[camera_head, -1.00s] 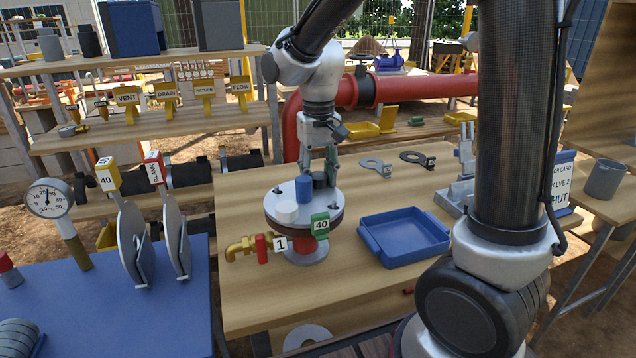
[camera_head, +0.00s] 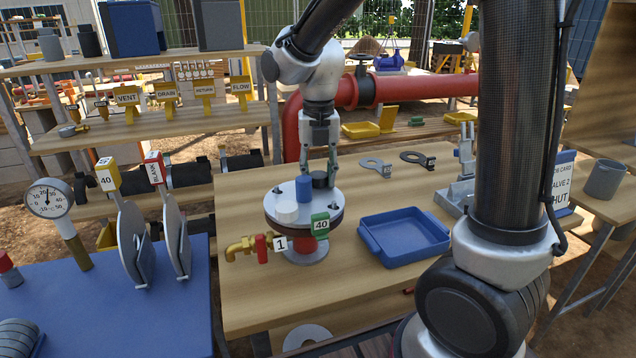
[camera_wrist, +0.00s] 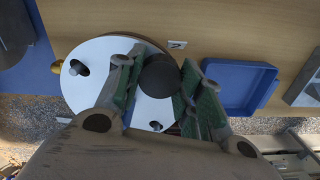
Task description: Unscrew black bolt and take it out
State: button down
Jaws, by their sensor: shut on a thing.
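In the wrist view the round dark top of the black bolt (camera_wrist: 159,75) lies between the green-padded fingers (camera_wrist: 157,85), over the pale flange disc (camera_wrist: 95,58). I cannot tell whether its lower end is still in the flange.
An empty blue tray (camera_head: 404,237) lies right of the flange on the wooden table. A green tag marked 40 (camera_head: 320,226) and a red-handled brass valve (camera_head: 262,248) sit at the flange's front.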

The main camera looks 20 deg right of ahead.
jog(key=shift+n, duration=0.6)
jog(key=c, duration=0.9)
grip_release()
jog(key=shift+o, duration=0.7)
